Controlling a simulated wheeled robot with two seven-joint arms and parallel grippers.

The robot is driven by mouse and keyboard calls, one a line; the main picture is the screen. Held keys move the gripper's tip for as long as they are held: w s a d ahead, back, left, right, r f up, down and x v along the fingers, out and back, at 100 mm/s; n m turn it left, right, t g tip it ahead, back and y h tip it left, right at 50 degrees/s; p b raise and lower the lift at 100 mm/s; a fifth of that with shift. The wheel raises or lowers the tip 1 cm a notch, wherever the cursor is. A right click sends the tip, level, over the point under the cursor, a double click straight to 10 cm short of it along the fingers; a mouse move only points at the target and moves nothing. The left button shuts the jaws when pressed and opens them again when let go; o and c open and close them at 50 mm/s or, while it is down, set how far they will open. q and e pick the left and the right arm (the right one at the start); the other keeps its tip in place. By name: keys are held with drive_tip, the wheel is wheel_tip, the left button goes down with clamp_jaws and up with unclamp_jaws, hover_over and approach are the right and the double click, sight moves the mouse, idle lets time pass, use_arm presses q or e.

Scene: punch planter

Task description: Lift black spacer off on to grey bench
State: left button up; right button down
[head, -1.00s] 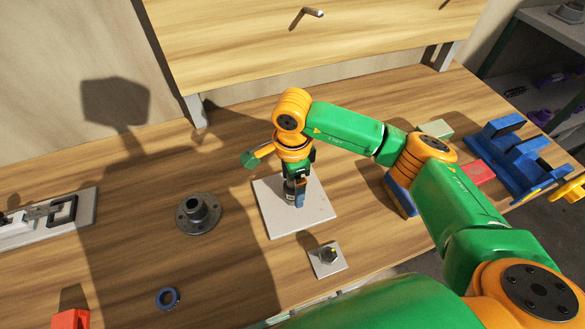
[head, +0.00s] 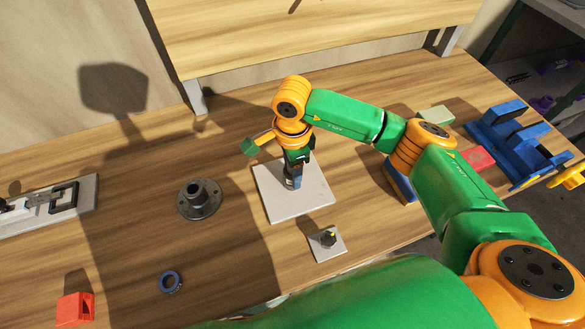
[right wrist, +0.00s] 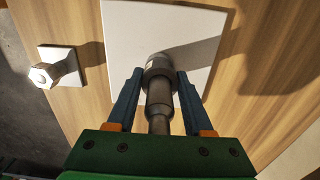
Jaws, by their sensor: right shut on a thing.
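My right gripper (head: 292,182) points down over a light grey square plate (head: 312,204) on the bench (head: 235,240), whose top looks like wood, not grey. In the right wrist view its blue fingers (right wrist: 159,79) are shut on a dark grey round piece, which I take as the black spacer (right wrist: 158,79). A narrower grey shaft (right wrist: 159,108) runs from it toward the gripper's palm. A paler end (right wrist: 157,60) shows beyond it, over the plate. Whether the spacer touches the plate is unclear. In the head view the gripper mostly hides it. My left gripper is not in view.
A small plate with a bolt (head: 328,240) lies in front. A dark flanged hub (head: 199,199), a blue ring (head: 171,282) and a red block (head: 75,308) stand left. A blue fixture (head: 515,145) is at right. Bare wood lies between the hub and the plate.

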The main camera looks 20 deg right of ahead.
drive_tip(key=shift+r+p, duration=3.95)
drive_tip(key=shift+r, duration=2.1)
